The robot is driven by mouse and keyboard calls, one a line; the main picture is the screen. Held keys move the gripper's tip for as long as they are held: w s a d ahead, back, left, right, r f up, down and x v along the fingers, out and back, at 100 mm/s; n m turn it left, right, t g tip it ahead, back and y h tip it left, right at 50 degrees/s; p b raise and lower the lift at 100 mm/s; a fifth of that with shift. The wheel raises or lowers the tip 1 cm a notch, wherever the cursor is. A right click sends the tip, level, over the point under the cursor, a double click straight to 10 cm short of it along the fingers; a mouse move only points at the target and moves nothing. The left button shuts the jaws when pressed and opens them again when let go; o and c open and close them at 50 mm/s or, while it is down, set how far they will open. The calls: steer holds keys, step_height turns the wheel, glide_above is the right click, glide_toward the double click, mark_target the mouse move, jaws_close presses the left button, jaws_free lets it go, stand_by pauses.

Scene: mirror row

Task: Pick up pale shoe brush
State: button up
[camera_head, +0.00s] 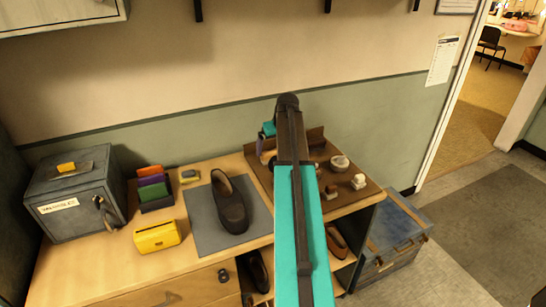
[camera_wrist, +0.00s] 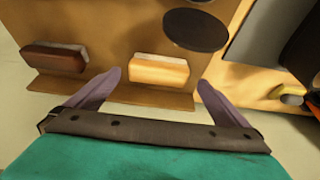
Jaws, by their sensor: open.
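The pale shoe brush (camera_wrist: 158,70) shows in the wrist view, with a light tan wooden body and a whitish strip along its upper edge. My gripper (camera_wrist: 160,80) is open, with one purple finger near each end of the pale brush. I cannot tell how far the fingertips stand above it. A dark red-brown brush (camera_wrist: 54,58) with a similar pale strip lies to its left, outside the fingers. In the head view my teal and dark arm reaches over the brown tray (camera_head: 377,192) and hides part of it.
A round black disc (camera_wrist: 195,30) lies close above the pale brush in the wrist view. In the head view, a round tin (camera_head: 340,162) sits on the tray. A dark shoe (camera_head: 230,203) lies on a grey mat (camera_head: 203,232), with a yellow box (camera_head: 157,236) farther left.

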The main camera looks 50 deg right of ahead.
mark_target(274, 152)
steer(key=shift+p+x, duration=0.95)
steer(key=shift+x, duration=1.65)
steer(key=shift+s, duration=0.1)
steer(key=shift+d, duration=0.1)
steer(key=c, duration=1)
